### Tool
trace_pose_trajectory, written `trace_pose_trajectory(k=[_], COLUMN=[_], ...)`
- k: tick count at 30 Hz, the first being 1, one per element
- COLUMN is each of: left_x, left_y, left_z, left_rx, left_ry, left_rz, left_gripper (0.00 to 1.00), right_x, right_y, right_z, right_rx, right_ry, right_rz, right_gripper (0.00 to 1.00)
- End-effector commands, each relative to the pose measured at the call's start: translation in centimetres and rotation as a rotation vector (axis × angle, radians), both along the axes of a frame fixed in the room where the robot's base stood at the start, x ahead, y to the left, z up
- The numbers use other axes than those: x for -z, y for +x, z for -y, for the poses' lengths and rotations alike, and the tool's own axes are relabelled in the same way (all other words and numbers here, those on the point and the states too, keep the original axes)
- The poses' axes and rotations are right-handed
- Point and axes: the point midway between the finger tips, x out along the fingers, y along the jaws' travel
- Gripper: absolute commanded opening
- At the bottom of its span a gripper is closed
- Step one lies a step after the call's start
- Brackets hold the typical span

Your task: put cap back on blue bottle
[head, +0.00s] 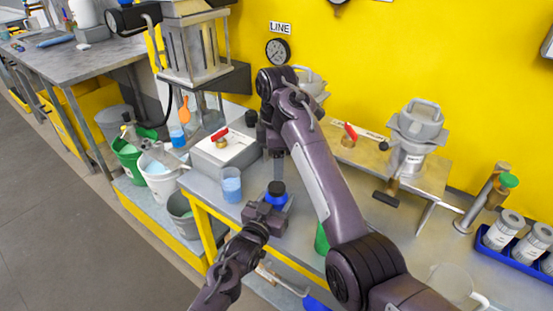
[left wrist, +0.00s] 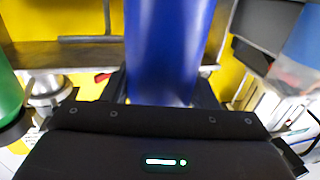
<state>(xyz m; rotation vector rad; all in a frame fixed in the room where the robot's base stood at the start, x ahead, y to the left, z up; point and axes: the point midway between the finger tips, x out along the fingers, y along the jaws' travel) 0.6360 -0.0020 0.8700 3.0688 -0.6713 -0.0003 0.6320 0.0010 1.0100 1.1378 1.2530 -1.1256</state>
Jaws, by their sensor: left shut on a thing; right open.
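The blue bottle (head: 277,201) stands upright on the bench in the head view. My left gripper (head: 265,213) is shut on its body from the front. In the left wrist view the blue bottle (left wrist: 168,50) fills the space between the fingers. A black cap (head: 277,187) shows at the top of the bottle; I cannot tell whether it is screwed down or only resting there. My right gripper (head: 274,150) is open and points down just above the cap, apart from it. The right arm hides part of the bench behind.
A beaker of blue liquid (head: 231,185) stands close left of the bottle. A box with a red valve handle (head: 222,148) is behind it. A green object (head: 321,238) is to the right, partly behind my arm. Buckets (head: 160,172) stand lower left.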

Motion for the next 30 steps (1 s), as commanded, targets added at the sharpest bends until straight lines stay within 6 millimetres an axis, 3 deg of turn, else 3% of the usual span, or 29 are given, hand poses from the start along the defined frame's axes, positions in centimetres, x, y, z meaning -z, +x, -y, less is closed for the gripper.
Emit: trace_pose_trajectory(k=[14,30], left_x=[0.0,0.0], left_y=[0.0,0.0], left_z=[0.0,0.0], left_rx=[0.0,0.0], left_ry=[0.0,0.0], left_rz=[0.0,0.0], left_gripper=[0.0,0.0], right_x=[0.1,7.0], right_y=[0.0,-0.1], right_z=[0.0,0.1], right_rx=[-0.055,-0.053], right_ry=[-0.001,-0.003], right_rz=[-0.002,-0.009], right_gripper=[0.61,0.61])
